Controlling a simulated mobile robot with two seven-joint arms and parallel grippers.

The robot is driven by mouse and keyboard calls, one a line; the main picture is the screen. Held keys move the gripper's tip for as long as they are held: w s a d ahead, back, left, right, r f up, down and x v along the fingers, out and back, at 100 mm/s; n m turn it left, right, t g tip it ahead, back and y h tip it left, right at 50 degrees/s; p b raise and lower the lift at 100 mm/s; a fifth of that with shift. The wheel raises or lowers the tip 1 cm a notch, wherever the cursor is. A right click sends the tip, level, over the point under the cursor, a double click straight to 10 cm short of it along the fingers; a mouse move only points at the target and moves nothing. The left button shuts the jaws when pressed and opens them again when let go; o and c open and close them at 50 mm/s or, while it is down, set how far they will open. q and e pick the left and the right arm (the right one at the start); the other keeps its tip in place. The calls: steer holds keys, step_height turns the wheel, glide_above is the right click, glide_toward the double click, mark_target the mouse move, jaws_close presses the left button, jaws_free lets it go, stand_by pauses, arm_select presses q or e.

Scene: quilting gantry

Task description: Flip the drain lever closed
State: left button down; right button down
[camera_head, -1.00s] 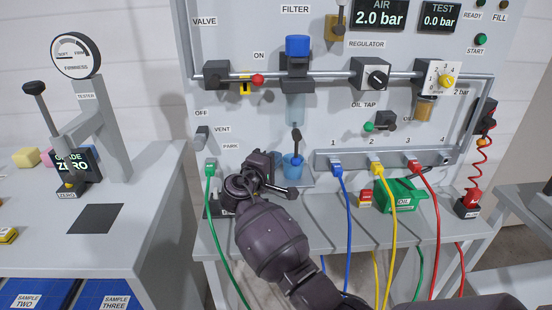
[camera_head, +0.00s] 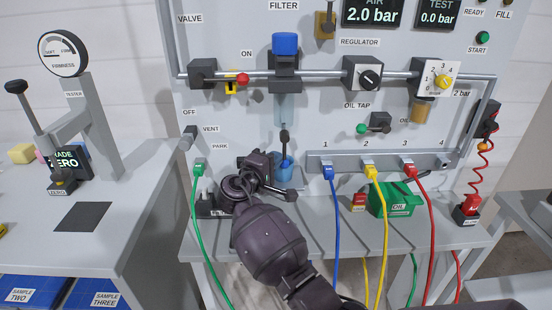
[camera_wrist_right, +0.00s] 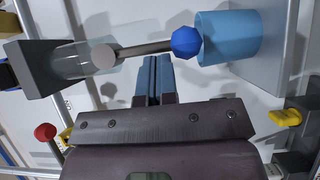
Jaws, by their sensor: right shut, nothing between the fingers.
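The drain lever hangs below the clear filter bowl (camera_head: 284,108). In the right wrist view the drain lever (camera_wrist_right: 145,48) is a grey rod with a blue ball knob (camera_wrist_right: 186,41), running from a pale round pivot by the bowl (camera_wrist_right: 85,60) toward a light blue cup (camera_wrist_right: 228,38). In the head view it points down to the cup (camera_head: 286,175). My right gripper (camera_head: 272,158) is just left of the lever and cup. In the wrist view its fingertips (camera_wrist_right: 153,60) are shut and empty, close beside the rod; contact cannot be told. My left gripper is not in view.
A red-knobbed valve (camera_head: 242,79) is above left on the pipe. A grey manifold (camera_head: 315,163) with coloured hoses and a green oil can (camera_head: 388,202) are to the right. A grey tester (camera_head: 95,120) stands on the left table. The panel left of the bowl is fairly clear.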

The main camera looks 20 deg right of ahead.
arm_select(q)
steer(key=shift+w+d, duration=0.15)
